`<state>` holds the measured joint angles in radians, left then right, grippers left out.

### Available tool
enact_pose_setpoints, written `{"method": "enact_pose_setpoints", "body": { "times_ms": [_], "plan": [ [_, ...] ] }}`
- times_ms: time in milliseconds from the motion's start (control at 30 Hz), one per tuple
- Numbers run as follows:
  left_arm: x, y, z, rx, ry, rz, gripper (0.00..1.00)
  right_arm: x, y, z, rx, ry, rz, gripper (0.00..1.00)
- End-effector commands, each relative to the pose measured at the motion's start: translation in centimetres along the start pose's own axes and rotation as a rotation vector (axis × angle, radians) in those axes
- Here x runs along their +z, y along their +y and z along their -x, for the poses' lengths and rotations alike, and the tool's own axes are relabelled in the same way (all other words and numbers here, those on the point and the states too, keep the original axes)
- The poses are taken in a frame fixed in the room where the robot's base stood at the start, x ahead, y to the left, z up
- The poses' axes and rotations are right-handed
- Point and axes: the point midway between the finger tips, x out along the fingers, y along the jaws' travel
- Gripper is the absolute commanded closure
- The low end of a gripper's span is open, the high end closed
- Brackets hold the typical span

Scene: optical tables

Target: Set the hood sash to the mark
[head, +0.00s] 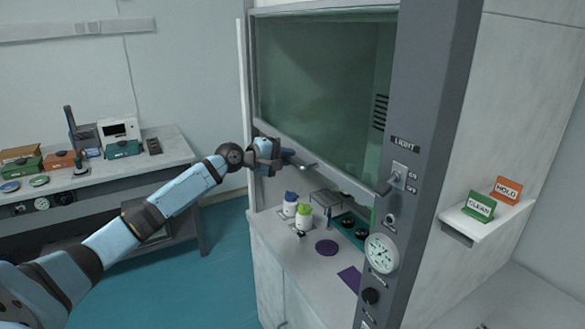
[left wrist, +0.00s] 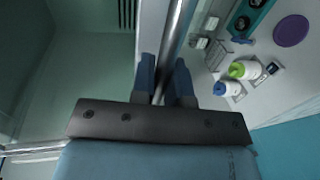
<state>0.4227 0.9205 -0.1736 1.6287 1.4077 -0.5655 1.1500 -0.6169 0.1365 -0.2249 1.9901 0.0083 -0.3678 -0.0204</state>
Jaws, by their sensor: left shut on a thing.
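The hood sash (head: 320,95) is a tall greenish glass pane with a grey bottom rail (head: 346,181). It stands partly raised, with an open gap between the rail and the work surface. A metal handle bar (head: 305,166) runs along the rail. My left gripper (head: 286,157) is at the left part of the rail, shut on the handle. In the left wrist view the bar (left wrist: 175,40) passes between my two fingers (left wrist: 165,78). I cannot make out a sash height mark. My right gripper is not in view.
Inside the hood, bottles (head: 304,211), a purple disc (head: 326,247) and a small rack (head: 326,198) stand on the work surface. The right post carries a light switch (head: 398,175) and a dial (head: 381,253). A side bench (head: 160,160) with boxes stands at left.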

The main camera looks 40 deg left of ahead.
Motion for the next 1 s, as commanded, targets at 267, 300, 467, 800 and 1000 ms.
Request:
{"method": "enact_pose_setpoints", "body": {
  "times_ms": [267, 300, 467, 800, 1000],
  "plan": [
    [-0.35, 0.95, 0.35, 0.002, -0.001, 0.0, 1.0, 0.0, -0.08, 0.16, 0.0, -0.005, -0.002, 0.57],
    [-0.36, 0.95, 0.35, 0.001, -0.001, 0.0, 1.0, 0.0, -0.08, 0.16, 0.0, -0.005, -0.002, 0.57],
    [-0.36, 0.94, 0.34, 0.001, -0.001, 0.001, 1.0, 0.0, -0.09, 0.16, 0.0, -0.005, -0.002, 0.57],
    [-0.36, 0.85, 0.33, 0.0, -0.001, 0.001, 0.76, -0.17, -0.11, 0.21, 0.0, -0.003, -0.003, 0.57],
    [-0.44, 0.66, 1.09, -0.001, 0.0, 0.0, 0.76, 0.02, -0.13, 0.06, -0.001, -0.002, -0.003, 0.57]
  ]
}}
